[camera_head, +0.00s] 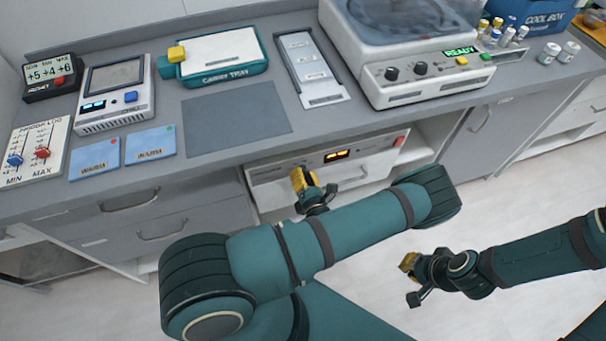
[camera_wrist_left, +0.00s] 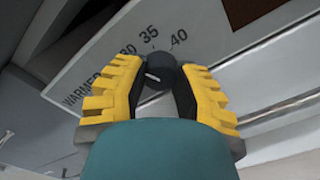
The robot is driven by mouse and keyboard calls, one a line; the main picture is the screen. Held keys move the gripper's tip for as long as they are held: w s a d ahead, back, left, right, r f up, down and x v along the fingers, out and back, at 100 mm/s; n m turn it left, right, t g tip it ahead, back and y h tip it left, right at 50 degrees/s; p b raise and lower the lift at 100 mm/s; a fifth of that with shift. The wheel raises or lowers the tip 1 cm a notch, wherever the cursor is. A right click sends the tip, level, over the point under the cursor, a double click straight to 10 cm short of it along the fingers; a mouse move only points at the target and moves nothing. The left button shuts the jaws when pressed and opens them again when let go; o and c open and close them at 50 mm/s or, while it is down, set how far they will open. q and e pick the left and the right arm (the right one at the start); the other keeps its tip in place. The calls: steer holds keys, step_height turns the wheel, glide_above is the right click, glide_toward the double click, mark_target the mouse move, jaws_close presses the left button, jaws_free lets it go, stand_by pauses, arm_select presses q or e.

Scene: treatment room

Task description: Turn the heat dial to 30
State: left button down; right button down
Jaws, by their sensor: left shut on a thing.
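The heat dial (camera_wrist_left: 160,60) is a dark round knob with a white pointer mark, on the white warmer panel (camera_wrist_left: 95,72). The numbers 30, 35 and 40 are printed around it; the 30 is partly covered by a finger. I cannot tell exactly which number the pointer marks. My left gripper (camera_wrist_left: 158,76) has its yellow fingers on both sides of the dial and is shut on it. In the head view the left gripper (camera_head: 303,181) is at the warmer's front (camera_head: 268,174) and hides the dial. My right gripper (camera_head: 412,279) is open and empty above the floor.
The warmer has an orange display (camera_head: 337,155) and a red button (camera_head: 399,141). The counter above holds a grey mat (camera_head: 237,123), blue warm packs (camera_head: 150,144), a carrier tray (camera_head: 213,57) and a centrifuge-like machine (camera_head: 425,89). Floor space lies free at the right.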

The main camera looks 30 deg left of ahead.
arm_select(q)
steer(key=c, duration=0.6)
jaws_free()
steer(key=v, duration=1.2)
